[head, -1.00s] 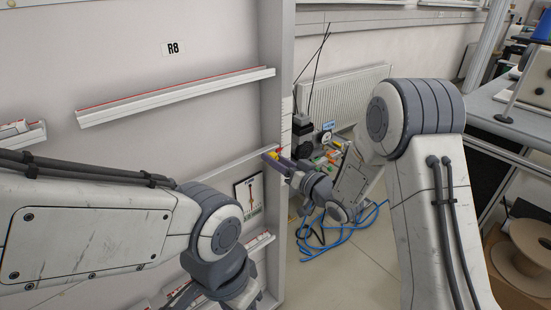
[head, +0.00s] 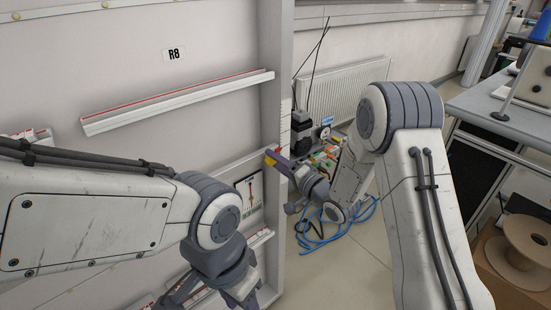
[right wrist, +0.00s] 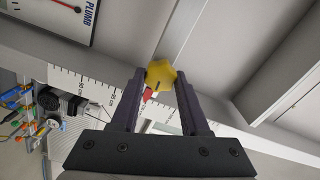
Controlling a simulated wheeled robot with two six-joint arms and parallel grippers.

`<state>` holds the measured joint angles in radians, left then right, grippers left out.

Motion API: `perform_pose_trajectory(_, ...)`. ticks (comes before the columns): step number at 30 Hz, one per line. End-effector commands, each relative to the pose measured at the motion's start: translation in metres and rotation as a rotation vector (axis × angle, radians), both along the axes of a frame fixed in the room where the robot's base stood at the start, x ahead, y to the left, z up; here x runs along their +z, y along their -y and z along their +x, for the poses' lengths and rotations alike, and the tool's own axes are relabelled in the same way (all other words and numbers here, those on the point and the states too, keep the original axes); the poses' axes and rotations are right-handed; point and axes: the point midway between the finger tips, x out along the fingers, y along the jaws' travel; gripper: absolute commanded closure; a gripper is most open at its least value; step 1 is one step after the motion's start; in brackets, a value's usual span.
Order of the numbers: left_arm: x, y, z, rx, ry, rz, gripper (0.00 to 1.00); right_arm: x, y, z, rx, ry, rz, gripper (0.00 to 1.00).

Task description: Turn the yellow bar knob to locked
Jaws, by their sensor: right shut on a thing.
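The yellow bar knob (right wrist: 160,75) sits between the two dark fingers of my right gripper (right wrist: 159,84) in the right wrist view, and the gripper is shut on it. A red mark (right wrist: 148,95) shows beside the knob. In the head view the knob (head: 270,160) is a small yellow patch at the frame's right edge, partly covered by my right gripper (head: 278,163). The knob's exact angle is hard to read. My left gripper (head: 178,296) hangs low at the bottom of the head view, away from the knob; its fingertips are partly cut off.
A white panel frame (head: 272,90) with red-edged rails (head: 180,101) stands at the left. A framed plumb card (head: 250,195) is near the knob. Blue cable (head: 335,235) and clutter lie on the floor behind my right arm. A grey table (head: 500,110) stands at the right.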

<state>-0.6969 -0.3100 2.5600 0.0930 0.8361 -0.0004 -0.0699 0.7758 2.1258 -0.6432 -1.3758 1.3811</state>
Motion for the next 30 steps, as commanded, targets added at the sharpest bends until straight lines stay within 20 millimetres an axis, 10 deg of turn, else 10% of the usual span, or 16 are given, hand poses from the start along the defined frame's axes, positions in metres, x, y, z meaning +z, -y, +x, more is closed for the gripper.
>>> perform_pose_trajectory(22, 0.0043, 0.0, 0.0, 0.0, 0.0, 0.0, 0.53, 0.0031, 0.0014, 0.0017, -0.004, -0.048, 0.072, 1.0)
perform_pose_trajectory(23, 0.0043, 0.0, 0.0, 0.0, 0.0, 0.0, 0.53, 0.0032, 0.0014, 0.0017, -0.004, -0.048, 0.072, 0.47)
perform_pose_trajectory(24, 0.0043, 0.0, 0.0, 0.0, 0.0, 0.0, 0.53, 0.0031, 0.0014, 0.0017, -0.004, -0.047, 0.071, 0.32)
perform_pose_trajectory(30, 0.0042, 0.0, 0.0, 0.0, 0.0, 0.0, 0.53, 0.0015, 0.0008, 0.001, -0.003, -0.051, 0.069, 0.25)
